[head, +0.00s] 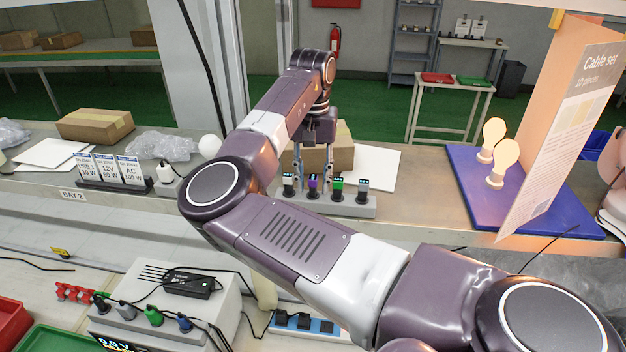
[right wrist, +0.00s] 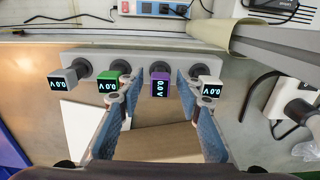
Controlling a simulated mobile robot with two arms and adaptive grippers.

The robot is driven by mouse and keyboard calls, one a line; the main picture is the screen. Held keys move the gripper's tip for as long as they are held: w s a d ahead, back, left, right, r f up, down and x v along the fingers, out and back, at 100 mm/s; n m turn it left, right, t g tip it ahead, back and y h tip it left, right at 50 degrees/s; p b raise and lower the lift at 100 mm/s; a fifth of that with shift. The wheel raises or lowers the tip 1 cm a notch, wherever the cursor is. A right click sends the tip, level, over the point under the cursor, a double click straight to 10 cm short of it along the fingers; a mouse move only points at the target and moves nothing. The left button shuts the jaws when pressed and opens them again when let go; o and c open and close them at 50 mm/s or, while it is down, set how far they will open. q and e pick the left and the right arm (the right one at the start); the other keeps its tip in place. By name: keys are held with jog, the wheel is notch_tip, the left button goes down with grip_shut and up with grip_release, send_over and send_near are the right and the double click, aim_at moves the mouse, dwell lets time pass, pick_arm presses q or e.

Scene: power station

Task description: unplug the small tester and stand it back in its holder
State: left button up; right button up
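Several small testers stand in a row in a grey holder strip (head: 362,209): white (head: 288,184), purple (head: 313,187), green (head: 337,188) and grey (head: 363,188). In the right wrist view, the purple tester (right wrist: 160,84) reads 0.0V and stands between the separated fingers of my right gripper (right wrist: 159,92), with a gap on each side. The green tester (right wrist: 116,82) and white tester (right wrist: 208,88) are close outside the fingers. My right gripper reaches down over the strip in the head view (head: 313,170). Which tester the task means is not clear. My left gripper is not in view.
A cardboard box (head: 336,150) stands behind the strip. Label cards (head: 108,172) and a white plug (head: 166,173) are to its left, a blue board with bulbs (head: 464,190) to its right. In front are a power unit (head: 226,298) with cables and a blue socket strip (head: 325,327).

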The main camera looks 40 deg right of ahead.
notch_tip(320, 180, up, 12)
dwell(0.7)
